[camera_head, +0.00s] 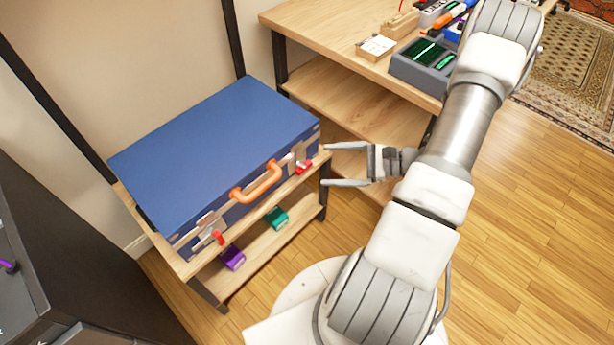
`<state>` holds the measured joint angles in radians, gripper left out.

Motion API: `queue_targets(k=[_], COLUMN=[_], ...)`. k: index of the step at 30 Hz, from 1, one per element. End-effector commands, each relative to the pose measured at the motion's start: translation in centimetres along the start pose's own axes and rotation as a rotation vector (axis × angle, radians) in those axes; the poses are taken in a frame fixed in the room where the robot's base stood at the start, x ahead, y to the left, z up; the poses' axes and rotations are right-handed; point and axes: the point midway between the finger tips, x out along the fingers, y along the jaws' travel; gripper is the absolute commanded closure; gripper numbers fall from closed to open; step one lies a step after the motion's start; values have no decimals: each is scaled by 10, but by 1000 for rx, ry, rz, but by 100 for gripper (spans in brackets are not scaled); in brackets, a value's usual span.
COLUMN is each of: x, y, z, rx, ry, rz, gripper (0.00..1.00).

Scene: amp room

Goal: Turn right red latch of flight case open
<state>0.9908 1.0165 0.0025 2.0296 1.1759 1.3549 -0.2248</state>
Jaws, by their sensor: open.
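A blue flight case (215,142) lies closed on the top board of a wooden shelf at the left. An orange handle (258,184) is on its front side. The right red latch (303,167) is near the case's right front corner, on a metal plate. The left red latch (218,238) is near the left front corner. My gripper (331,166) is open and empty, just right of the right latch. Its fingers point left toward the case corner; whether a finger touches the case cannot be told.
The shelf's lower board (268,242) holds a purple object (232,258) and a teal object (277,217). A wooden workbench (340,30) with a grey device (424,63) stands behind my arm. Bare floor (520,230) lies at the right.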

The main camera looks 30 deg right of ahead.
Motion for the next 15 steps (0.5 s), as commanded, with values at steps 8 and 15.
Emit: queue_targets(k=[8,15], x=[-18,-29], y=[32,55], z=[-112,-168], rx=[243,359], ry=[-98,-139], rz=[-370,-592], gripper=[0,0])
